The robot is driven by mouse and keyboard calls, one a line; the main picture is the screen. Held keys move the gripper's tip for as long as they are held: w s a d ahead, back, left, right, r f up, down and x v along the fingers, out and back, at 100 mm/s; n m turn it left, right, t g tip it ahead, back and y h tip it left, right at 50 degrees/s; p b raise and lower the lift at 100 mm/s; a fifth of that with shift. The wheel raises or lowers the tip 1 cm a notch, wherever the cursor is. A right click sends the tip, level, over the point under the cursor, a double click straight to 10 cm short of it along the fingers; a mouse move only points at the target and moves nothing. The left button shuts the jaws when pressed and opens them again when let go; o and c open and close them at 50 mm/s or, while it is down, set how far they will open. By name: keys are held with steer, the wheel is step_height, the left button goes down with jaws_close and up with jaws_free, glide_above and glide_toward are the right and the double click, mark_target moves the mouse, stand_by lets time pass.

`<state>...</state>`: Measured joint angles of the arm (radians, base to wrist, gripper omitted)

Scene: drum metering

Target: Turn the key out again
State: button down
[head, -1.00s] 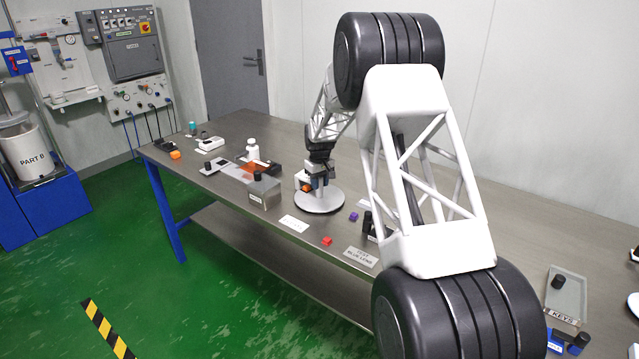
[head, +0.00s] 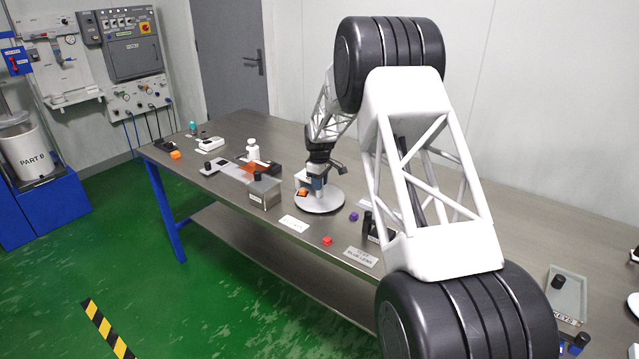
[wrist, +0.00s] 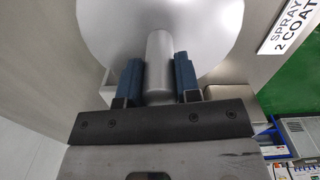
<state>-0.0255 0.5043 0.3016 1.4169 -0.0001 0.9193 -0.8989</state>
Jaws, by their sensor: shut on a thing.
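My gripper (head: 317,187) is low over a round white disc (head: 322,205) on the bench in the head view. In the wrist view its two blue fingers (wrist: 158,78) are shut on a smooth grey cylinder (wrist: 158,62), one finger on each side. The cylinder stands out in front of the pale disc (wrist: 205,25). I cannot tell from its shape whether it is the key, and its far end is hidden. An orange piece (head: 302,191) shows beside the fingers at the disc's left.
A grey box (head: 265,194) with a black knob stands left of the disc. A white bottle (head: 252,150) is behind it. A red block (head: 327,241) and a purple block (head: 353,216) lie near the front edge. A tray (head: 567,293) is at the right.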

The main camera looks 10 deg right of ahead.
steer(key=shift+r+n, duration=0.1)
steer(key=shift+n, duration=6.7)
steer(key=c, duration=0.8)
jaws_free()
steer(key=shift+r, duration=0.1)
steer(key=shift+r, duration=3.8)
steer(key=shift+r, duration=0.1)
